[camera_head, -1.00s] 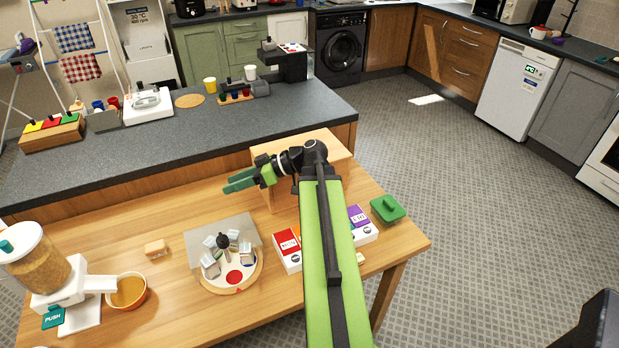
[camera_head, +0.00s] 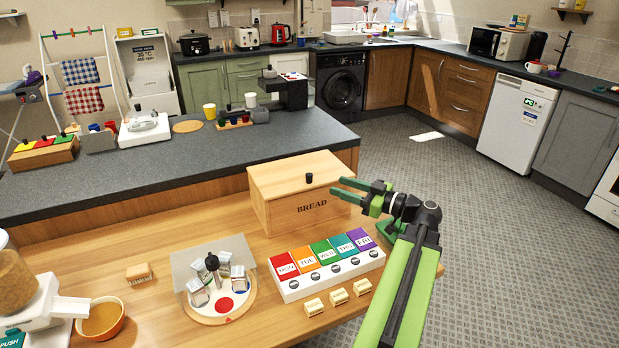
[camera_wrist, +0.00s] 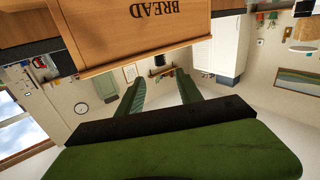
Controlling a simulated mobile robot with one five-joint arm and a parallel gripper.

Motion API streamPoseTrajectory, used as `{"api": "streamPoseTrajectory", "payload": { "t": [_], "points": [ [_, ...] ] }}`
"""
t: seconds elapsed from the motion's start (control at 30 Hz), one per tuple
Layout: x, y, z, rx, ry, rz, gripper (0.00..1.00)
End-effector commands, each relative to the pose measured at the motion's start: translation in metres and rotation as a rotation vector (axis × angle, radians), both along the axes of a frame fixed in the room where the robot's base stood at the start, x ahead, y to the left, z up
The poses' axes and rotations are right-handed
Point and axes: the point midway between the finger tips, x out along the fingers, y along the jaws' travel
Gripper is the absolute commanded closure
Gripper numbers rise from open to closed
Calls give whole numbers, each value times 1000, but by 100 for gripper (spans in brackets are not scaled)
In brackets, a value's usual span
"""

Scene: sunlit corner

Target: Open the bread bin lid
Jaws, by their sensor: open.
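The wooden bread bin (camera_head: 285,211) stands at the back of the wooden table in the head view, with BREAD on its front. Its lid (camera_head: 280,173) lies flat on top, closed, with a black knob (camera_head: 308,178) near the front edge. My gripper (camera_head: 349,189) is open and empty, just right of the bin, with its green fingers pointing left toward it. The bin's front (camera_wrist: 150,25) shows upside down in the wrist view, beyond the open fingers (camera_wrist: 160,92). I cannot tell whether a fingertip touches the bin.
A row of coloured day boxes (camera_head: 325,263) lies in front of the bin, with small wooden blocks (camera_head: 338,297) before it. A round carousel (camera_head: 220,300) with a clear screen stands left of them. A grey counter (camera_head: 200,155) runs behind the table.

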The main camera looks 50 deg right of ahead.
Motion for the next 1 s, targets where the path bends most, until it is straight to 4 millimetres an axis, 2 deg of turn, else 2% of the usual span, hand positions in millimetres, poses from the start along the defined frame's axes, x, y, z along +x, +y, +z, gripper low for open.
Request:
{"api": "streamPoseTrajectory", "payload": {
  "t": [0.03, 0.2, 0.43, 0.6, 0.87, 1.0],
  "points": [
    [14, 3, 0, 0, 0, 4, 57],
    [56, 12, 0, 0, 0, 4, 57],
    [100, 20, 0, 1, 1, 1, 57],
    [112, 22, 0, 1, 1, -1, 57],
    [114, 23, 0, 1, 1, -2, 57],
    [114, 23, 0, 1, 1, -1, 74]
  ]
}}
